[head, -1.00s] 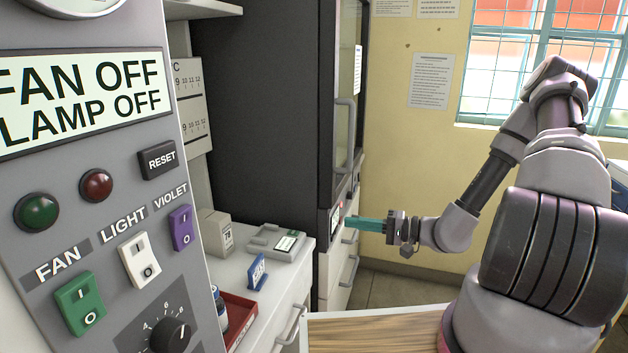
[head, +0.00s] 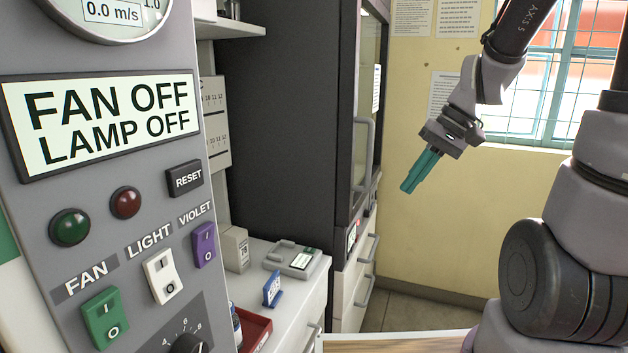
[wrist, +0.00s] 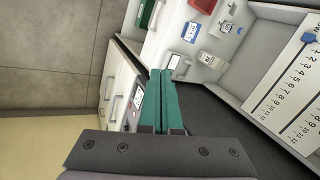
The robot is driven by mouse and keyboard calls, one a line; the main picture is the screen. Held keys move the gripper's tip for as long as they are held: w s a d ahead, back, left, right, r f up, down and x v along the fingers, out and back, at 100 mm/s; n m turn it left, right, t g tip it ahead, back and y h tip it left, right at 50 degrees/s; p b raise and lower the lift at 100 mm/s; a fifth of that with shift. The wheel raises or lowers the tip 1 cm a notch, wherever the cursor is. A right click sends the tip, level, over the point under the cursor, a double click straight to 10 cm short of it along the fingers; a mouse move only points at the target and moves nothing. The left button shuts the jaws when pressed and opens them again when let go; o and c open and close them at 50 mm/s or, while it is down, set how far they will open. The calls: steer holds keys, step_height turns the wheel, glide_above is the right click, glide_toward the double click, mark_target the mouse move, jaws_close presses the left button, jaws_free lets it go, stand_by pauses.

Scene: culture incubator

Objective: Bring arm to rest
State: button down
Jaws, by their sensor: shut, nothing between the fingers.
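My gripper (head: 408,187) hangs in free air at the right of the head view, in front of the yellow wall. Its teal fingers lie together, shut and empty, and tilt down to the left. In the wrist view the shut fingers (wrist: 166,78) point away over the floor and the white bench. My arm is raised, folded at the right side, and touches nothing that I can see.
A grey control panel (head: 130,220) fills the left, its display reading FAN OFF, LAMP OFF. A dark tall cabinet (head: 290,130) with a handle stands mid-view. A white bench (head: 312,290) holds a small grey device (head: 292,260) and a red tray (head: 255,330). A window is at right.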

steer(key=s+d+r+m+t+h, duration=0.1)
steer(key=s+d+r+t+h, duration=0.1)
steer(key=r, duration=0.5)
steer(key=s+d+r+m+t+h, duration=0.1)
steer(key=s+d+r+m+t, duration=0.1)
steer(key=r, duration=0.4)
steer(key=shift+s+d+r+t+h, duration=0.4)
steer(key=shift+s+d+t, duration=0.1)
steer(key=shift+s+t, duration=0.55)
steer(key=shift+w, duration=0.1)
